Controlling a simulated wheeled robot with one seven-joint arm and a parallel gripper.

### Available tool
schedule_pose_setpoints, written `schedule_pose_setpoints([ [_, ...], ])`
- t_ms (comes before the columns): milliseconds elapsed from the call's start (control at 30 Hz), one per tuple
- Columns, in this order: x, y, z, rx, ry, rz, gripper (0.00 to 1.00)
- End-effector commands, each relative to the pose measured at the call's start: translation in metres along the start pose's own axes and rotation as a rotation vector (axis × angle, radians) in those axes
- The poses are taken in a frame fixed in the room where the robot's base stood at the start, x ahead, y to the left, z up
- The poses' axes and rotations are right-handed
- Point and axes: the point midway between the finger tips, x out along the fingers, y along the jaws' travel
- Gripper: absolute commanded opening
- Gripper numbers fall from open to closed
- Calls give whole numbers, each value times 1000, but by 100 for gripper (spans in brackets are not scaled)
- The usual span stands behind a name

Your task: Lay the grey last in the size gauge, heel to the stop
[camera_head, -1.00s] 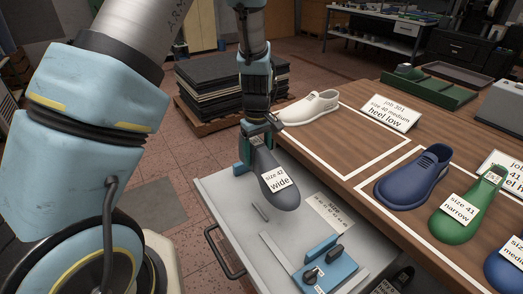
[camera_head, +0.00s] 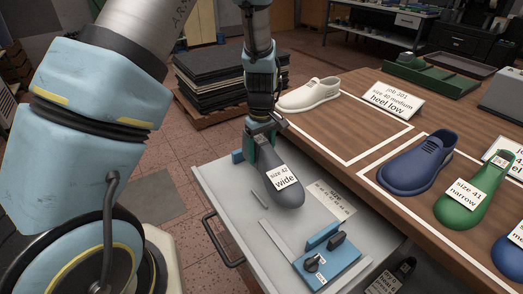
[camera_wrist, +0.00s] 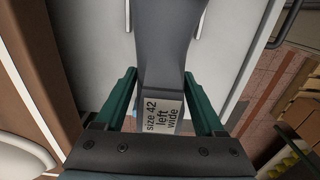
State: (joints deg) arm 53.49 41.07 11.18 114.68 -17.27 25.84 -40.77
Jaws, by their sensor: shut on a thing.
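The grey last (camera_head: 276,188), labelled "size 42 wide", hangs in my gripper (camera_head: 262,148), toe toward the camera. In the wrist view my gripper (camera_wrist: 167,100) has its two green fingers on either side of the grey last (camera_wrist: 165,50), whose label reads "size 42 left wide". The heel is hidden by the fingers.
A blue fixture (camera_head: 325,257) with black knobs stands at the tray's near right. The wooden bench (camera_head: 375,140) to the right holds a cream shoe (camera_head: 310,94), a blue shoe (camera_head: 418,168) and a green last (camera_head: 474,195). A dark handle (camera_head: 220,242) is at the tray's left.

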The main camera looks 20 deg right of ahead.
Motion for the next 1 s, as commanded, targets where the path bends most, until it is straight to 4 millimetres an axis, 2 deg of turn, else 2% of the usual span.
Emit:
schedule_pose_setpoints([
  [700, 45, 1, 0, -9, -2, 4, 0],
  [1000, 52, 1, 0, -10, -2, 6, 0],
])
